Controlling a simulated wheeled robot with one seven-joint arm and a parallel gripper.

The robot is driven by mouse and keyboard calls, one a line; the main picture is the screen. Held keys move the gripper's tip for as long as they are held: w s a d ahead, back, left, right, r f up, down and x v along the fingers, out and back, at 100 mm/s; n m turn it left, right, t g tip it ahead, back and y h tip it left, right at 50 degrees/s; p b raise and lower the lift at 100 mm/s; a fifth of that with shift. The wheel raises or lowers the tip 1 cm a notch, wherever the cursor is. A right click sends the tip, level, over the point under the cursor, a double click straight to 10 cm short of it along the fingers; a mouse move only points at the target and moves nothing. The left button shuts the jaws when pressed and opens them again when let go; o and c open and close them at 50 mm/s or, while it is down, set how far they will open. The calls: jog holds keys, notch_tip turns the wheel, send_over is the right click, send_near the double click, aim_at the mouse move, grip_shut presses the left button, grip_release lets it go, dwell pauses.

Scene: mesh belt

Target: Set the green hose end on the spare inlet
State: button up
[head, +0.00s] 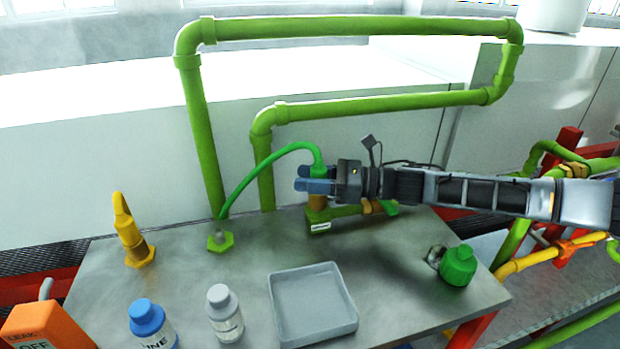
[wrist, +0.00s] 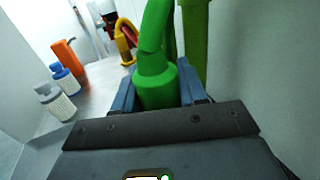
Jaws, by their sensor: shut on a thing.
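The green hose (head: 265,172) rises from a hex fitting (head: 220,242) on the bench and arcs right to my gripper (head: 303,186). My gripper is shut on the green hose end (head: 318,168), which also shows between the two blue fingers in the wrist view (wrist: 156,86). Directly below the fingers an orange-brown stub (head: 317,203) stands on a green block with a small white label (head: 320,226), too small to read. The fingers hide the hose end's lower edge, so I cannot tell whether it touches the stub. I cannot tell for sure which fitting is the spare inlet.
Green pipes (head: 350,27) stand behind. A yellow nozzle (head: 130,235), blue-capped bottle (head: 150,322), white bottle (head: 224,312) and orange box (head: 45,328) are at left. A grey tray (head: 348,326) lies in front. A green bottle-like part (head: 459,266) is at right.

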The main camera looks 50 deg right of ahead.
jog(key=shift+f+b, duration=0.5)
jog(key=shift+f, duration=0.1)
jog(key=o, duration=1)
jog(key=shift+c, duration=0.2)
jog(key=shift+s+d, duration=0.1)
jog(key=b+v, duration=0.1)
jog(key=v, duration=0.9)
jog(key=shift+s+d, duration=0.25)
jog(key=shift+s, duration=0.1)
